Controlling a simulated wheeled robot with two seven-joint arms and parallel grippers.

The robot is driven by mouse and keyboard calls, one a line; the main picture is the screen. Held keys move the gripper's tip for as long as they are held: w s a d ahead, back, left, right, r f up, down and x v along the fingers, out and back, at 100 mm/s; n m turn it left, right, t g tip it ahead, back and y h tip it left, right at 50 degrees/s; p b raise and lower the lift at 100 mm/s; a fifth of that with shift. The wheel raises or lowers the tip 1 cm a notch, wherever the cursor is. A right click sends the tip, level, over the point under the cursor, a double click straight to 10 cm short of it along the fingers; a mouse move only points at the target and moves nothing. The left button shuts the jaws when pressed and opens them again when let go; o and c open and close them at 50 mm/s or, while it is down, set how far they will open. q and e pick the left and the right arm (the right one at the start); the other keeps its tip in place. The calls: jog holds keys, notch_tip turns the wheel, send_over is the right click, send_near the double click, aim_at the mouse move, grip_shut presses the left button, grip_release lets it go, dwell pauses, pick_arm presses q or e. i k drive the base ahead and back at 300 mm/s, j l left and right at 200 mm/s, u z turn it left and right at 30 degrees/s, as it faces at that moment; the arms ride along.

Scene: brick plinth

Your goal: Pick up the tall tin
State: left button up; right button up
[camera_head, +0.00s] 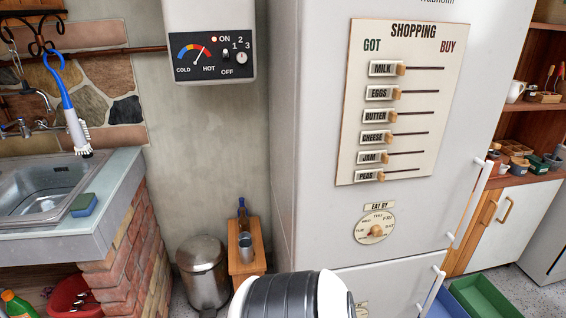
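A tall grey metal tin (246,248), seen from above, appears to stand upright on a narrow wooden stand (233,252) between the brick sink plinth and the fridge. A dark bottle (242,216) stands just behind the tin on the same stand. Nothing grips the tin. Neither gripper shows; a black and white rounded part at the bottom middle, just below the stand, looks like part of my own arm, and it hides the floor there.
A metal pedal bin (203,272) stands directly left of the stand. The white fridge (310,195) rises close on its right. A brick plinth (132,255) with a sink (45,187) and a sponge (84,205) is further left. A green crate (488,297) lies at lower right.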

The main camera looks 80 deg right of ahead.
aim_at(245, 246)
jog(key=z, duration=2.35)
